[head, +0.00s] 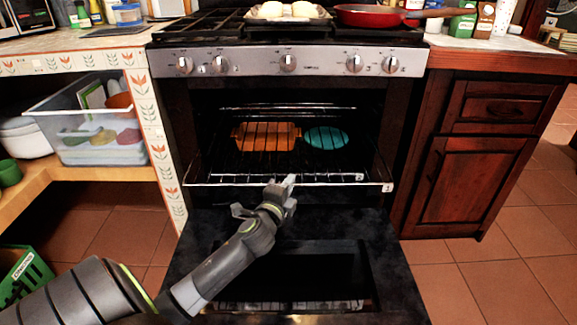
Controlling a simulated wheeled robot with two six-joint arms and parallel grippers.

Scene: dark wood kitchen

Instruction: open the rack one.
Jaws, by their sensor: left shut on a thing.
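The oven (290,66) has its door (385,270) folded down and open. Two wire racks show at the opening. Rack one (340,185), with a "1" tag at its right end, has its front bar out ahead of the oven opening, above the open door. The rack tagged "2" (330,177) has its front bar farther back. My left gripper (287,184) is at the middle of rack one's front bar and shut on it; its fingertips are small in the picture. My right gripper is not in view.
An orange dish (265,137) and a teal round dish (325,138) are inside the oven, behind rack wires. A red pan (378,15) and a tray (262,17) sit on the stove. Wooden cabinets stand right, an open shelf left.

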